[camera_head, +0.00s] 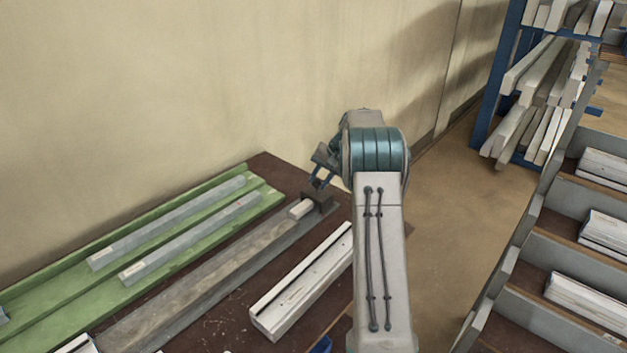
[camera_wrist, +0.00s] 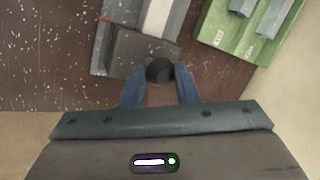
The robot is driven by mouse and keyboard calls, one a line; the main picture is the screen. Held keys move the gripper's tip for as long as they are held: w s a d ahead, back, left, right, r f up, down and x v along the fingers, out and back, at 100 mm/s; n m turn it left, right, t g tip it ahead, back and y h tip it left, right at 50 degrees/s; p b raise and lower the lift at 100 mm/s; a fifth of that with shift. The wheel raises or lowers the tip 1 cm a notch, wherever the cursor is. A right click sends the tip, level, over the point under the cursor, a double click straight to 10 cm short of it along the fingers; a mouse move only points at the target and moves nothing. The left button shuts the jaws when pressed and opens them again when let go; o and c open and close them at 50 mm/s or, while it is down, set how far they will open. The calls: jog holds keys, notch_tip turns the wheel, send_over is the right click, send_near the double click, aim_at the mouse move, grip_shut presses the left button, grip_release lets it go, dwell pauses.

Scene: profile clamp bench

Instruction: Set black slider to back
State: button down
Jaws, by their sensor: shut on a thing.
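The black slider (camera_head: 319,200) sits at the far end of a long grey rail (camera_head: 215,275) on the bench. In the wrist view the slider's dark body (camera_wrist: 140,48) carries a round dark knob (camera_wrist: 160,70). My gripper (camera_head: 317,184) reaches down onto the slider from above. In the wrist view the blue fingers of my gripper (camera_wrist: 160,88) stand on both sides of the knob and are shut on it. A pale block (camera_head: 300,209) lies on the rail just in front of the slider. My arm hides part of the bench to the right.
A green board (camera_head: 60,275) with grey bars lies left of the rail. A white profile (camera_head: 305,285) lies to its right on the dark red bench (camera_head: 225,325). A beige wall (camera_head: 150,90) rises close behind. Racks with pale profiles stand at right.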

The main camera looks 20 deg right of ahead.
jog(key=shift+d, duration=0.3)
jog(key=c, duration=1.2)
grip_release()
jog(key=shift+o, duration=0.4)
jog(key=shift+d, duration=0.2)
jog(key=shift+a+r, duration=0.1)
jog(key=shift+a, duration=0.15)
jog(key=v, duration=1.3)
jog(key=shift+s+d+r+b, duration=0.15)
jog(key=shift+d+r+b, duration=0.1)
jog(key=shift+b, duration=0.15)
jog(key=shift+a, duration=0.1)
